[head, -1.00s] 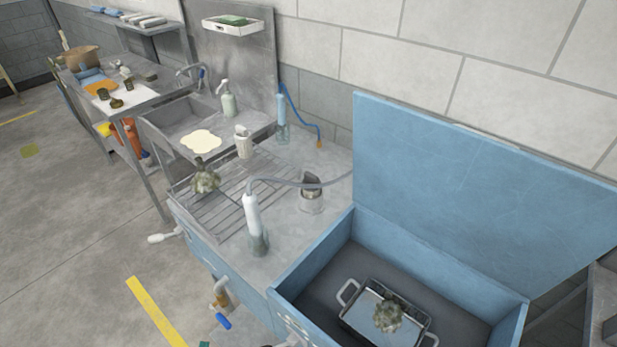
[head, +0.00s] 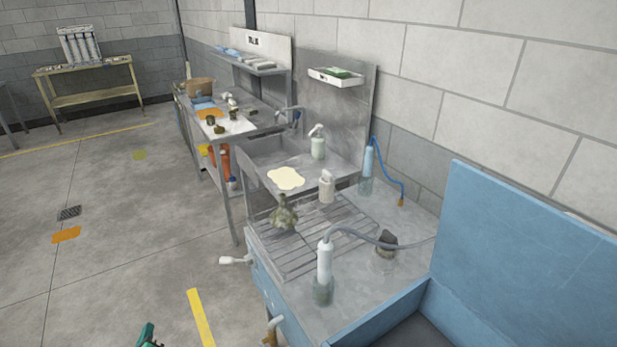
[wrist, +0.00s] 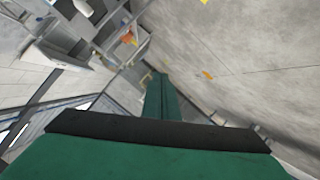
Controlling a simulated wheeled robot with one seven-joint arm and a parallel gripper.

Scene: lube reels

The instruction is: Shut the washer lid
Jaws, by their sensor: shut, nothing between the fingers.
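The blue washer lid (head: 525,255) stands raised, nearly upright, at the right of the head view. The blue washer tub (head: 385,315) below it is open and only its left corner shows; its inside is mostly out of frame. My green gripper (wrist: 160,82) points away in the wrist view with its fingers together and nothing between them. A small green tip of it (head: 147,335) shows at the bottom edge of the head view, over the floor, left of the washer and apart from the lid.
A steel drain counter (head: 370,280) with a brush, bottles and a rack adjoins the washer on its left. A white-ended handle (head: 235,260) juts out from the counter's front. A long steel bench (head: 235,130) stands farther back. The floor at left is clear.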

